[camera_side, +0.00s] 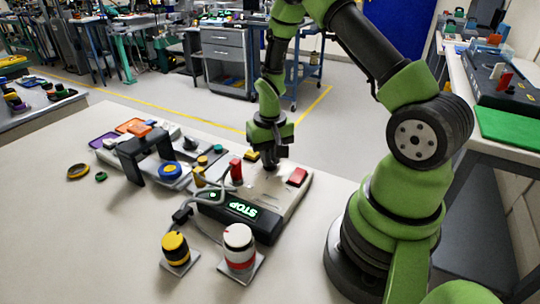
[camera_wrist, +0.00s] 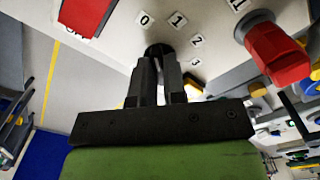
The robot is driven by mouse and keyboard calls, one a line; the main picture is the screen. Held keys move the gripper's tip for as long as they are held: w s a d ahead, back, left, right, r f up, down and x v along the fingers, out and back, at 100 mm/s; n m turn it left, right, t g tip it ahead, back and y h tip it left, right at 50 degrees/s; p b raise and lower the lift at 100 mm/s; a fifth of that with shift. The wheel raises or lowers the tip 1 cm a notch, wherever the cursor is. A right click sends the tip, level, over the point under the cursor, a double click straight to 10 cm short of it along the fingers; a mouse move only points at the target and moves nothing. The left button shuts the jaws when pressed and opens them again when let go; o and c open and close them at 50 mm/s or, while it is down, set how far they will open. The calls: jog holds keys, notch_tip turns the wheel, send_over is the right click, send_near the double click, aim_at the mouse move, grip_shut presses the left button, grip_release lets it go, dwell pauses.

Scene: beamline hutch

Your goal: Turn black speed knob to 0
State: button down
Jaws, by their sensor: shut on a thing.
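The black speed knob (camera_wrist: 157,50) shows in the wrist view between the tips of my gripper (camera_wrist: 156,62), partly hidden by the fingers. Number labels 0, 1, 2 and 3 (camera_wrist: 178,19) curve around its far side and right. My gripper is shut on the knob; I cannot tell which number it points to. In the side view my gripper (camera_side: 270,163) reaches down onto the pale control box (camera_side: 290,203), and the knob is hidden there by the fingers.
A red switch (camera_wrist: 90,14) marked OFF and a red knob (camera_wrist: 275,50) flank the knob. Yellow-black (camera_side: 175,248) and white-red (camera_side: 239,246) knobs stand nearer. A black arch (camera_side: 146,155) stands left. The table's front left is clear.

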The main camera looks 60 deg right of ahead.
jog(key=shift+n, duration=0.7)
jog(key=c, duration=1.2)
grip_release()
notch_tip(320, 180, up, 10)
jog(key=shift+f, duration=0.1)
